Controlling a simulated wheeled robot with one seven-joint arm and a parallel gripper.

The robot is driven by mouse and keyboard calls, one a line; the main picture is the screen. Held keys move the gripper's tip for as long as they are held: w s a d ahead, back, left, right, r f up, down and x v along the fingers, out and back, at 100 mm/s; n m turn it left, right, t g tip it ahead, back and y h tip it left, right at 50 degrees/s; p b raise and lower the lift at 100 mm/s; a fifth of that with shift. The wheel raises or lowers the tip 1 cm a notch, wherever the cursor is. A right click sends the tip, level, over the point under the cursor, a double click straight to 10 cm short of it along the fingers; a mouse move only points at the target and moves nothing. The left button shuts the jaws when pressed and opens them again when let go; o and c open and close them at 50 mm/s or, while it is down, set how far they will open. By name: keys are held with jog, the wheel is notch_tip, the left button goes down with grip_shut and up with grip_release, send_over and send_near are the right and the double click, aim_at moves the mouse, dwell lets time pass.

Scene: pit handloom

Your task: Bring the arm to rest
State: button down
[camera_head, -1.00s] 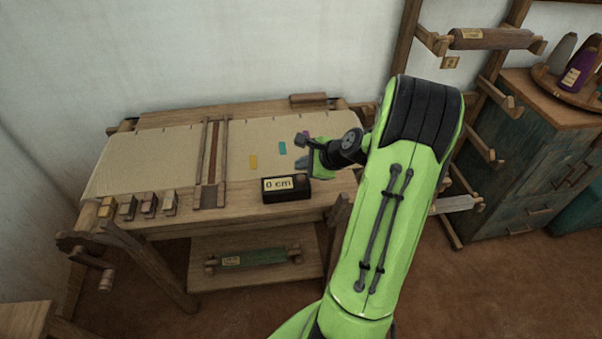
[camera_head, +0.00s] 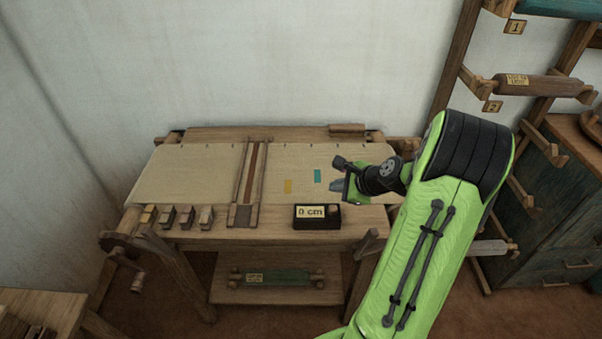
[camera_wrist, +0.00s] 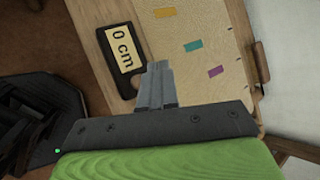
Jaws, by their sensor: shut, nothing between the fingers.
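My gripper (camera_head: 338,185) is at the end of my green arm, above the right part of the loom (camera_head: 270,220). In the wrist view its fingers (camera_wrist: 157,85) are together with nothing between them. They point toward the front beam, near the black counter box reading "0 cm" (camera_wrist: 122,50), which also shows in the head view (camera_head: 317,217). I cannot tell the exact gap to the loom. The cream cloth (camera_head: 200,172) carries a yellow patch (camera_head: 288,186) and a teal patch (camera_head: 318,176). A purple patch (camera_wrist: 216,71) shows only in the wrist view.
Several small wooden blocks (camera_head: 187,215) stand on the loom's front left. A green roll (camera_head: 277,278) lies on the lower shelf. A rack holding rolls (camera_head: 540,85) and a dark cabinet (camera_head: 555,220) stand at the right. Brown floor is open in front.

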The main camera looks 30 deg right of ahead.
jog(key=s+a+r+n+g, duration=0.2)
jog(key=a+r+n, duration=0.3)
jog(key=a+n, duration=0.4)
jog(key=s+a+r+n+g, duration=0.1)
jog(key=s+a+r+n, duration=0.2)
jog(key=a+r+n, duration=0.55)
jog(key=s+a+n+h, duration=0.1)
jog(key=s+a+n, duration=0.7)
jog(key=s, duration=0.6)
jog(key=shift+a+r+g, duration=0.3)
jog(key=shift+r, duration=0.05)
